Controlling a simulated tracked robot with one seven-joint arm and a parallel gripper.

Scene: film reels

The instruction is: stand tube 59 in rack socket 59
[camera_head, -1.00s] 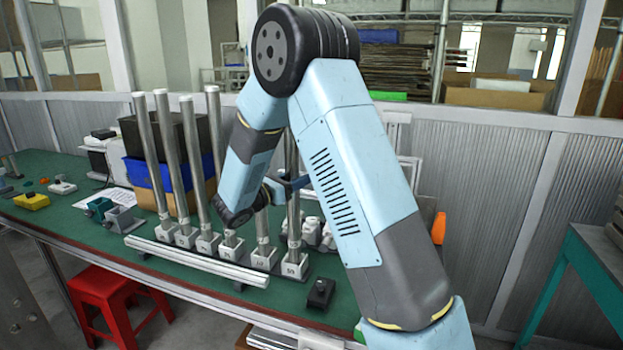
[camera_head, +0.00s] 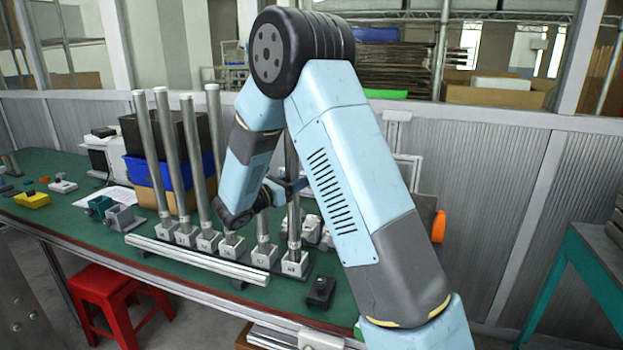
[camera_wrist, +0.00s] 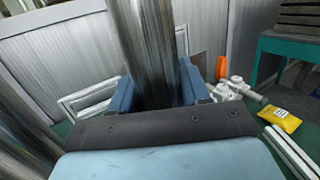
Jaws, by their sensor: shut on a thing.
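My gripper (camera_head: 292,186) is shut on a tall metal tube (camera_head: 294,218) at the right end of the rack. The tube is upright and its lower end meets the rightmost white rack socket (camera_head: 295,268); I cannot tell how deep it sits. The socket's number is too small to read surely. In the wrist view, the tube (camera_wrist: 148,45) stands between the blue fingers of my gripper (camera_wrist: 155,88). Its lower end is hidden there by my gripper. My arm hides part of the tube's upper length in the head view.
Several other tubes (camera_head: 173,150) stand in the numbered sockets to the left. A long metal bar (camera_head: 197,259) lies in front of the rack. A small black block (camera_head: 320,291) is right of the last socket. Blue and black bins (camera_head: 150,172) stand behind the left tubes.

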